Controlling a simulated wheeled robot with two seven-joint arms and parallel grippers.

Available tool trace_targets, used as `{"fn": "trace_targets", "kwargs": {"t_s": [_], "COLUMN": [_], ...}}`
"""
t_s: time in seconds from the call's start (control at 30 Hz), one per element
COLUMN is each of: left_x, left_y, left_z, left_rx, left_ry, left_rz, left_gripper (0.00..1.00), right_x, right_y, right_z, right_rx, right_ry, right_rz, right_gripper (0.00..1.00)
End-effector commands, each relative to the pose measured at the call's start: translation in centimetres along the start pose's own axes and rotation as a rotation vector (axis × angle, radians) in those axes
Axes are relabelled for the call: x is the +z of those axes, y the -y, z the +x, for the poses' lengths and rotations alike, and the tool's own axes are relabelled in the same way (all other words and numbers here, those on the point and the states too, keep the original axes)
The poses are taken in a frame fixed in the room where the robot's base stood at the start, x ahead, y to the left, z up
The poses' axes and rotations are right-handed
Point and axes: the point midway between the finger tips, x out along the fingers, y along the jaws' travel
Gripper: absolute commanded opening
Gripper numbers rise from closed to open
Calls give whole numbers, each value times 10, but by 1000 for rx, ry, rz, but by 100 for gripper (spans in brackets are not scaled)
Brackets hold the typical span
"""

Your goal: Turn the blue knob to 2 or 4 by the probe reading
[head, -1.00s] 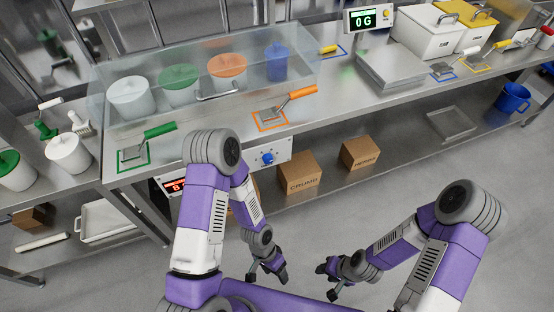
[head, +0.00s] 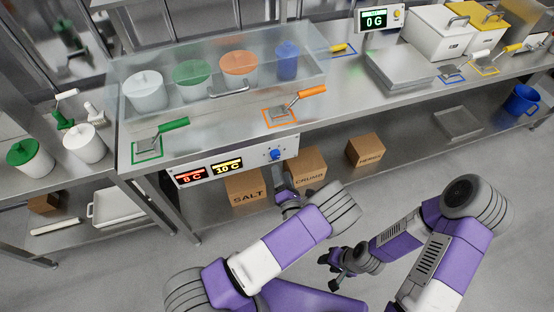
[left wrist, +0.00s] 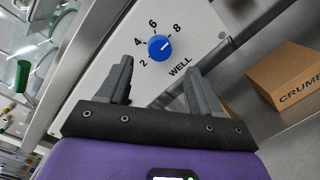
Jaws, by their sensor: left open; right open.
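The blue knob (head: 275,154) is on the front panel under the counter. In the left wrist view, the knob (left wrist: 160,48) has the marks 2, 4, 6 and 8 around it and the word WELL below. Its pale line points to the upper right, about toward 8. On the same panel a red display (head: 191,175) reads 8 C and a yellow display (head: 226,166) reads 10 C. My left gripper (left wrist: 158,68) is open and empty, its fingers apart just short of the knob. My right gripper (head: 332,272) is open and empty, low over the floor.
A clear cover (head: 215,75) stands over several lidded pots on the counter. A scale display (head: 375,19) reads 0 G. Boxes marked SALT (head: 245,190), CRUMB (head: 307,166) and another (head: 366,150) sit on the shelf below the panel.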

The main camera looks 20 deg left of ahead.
Motion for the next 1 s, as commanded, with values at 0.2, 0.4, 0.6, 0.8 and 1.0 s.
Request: {"fn": "trace_targets", "kwargs": {"t_s": [0.2,0.4,0.6,0.8,1.0], "left_x": [-2,-3,-2,-2,-2], "left_y": [0,0,-1,-1,-1], "left_z": [35,61,69,69,68], "left_rx": [3,3,1,1,1], "left_ry": [-5,-8,-7,-8,-8], "left_rz": [-5,-4,-3,-3,-3], "left_gripper": [64,64,64,63,32], "right_x": [0,0,0,0,0], "right_y": [-2,-3,-3,-3,-3], "right_z": [5,8,8,8,8], "right_rx": [0,0,0,0,0], "right_ry": [0,0,0,0,0], "right_rz": [0,0,0,0,0], "right_gripper": [42,42,42,42,42]}}
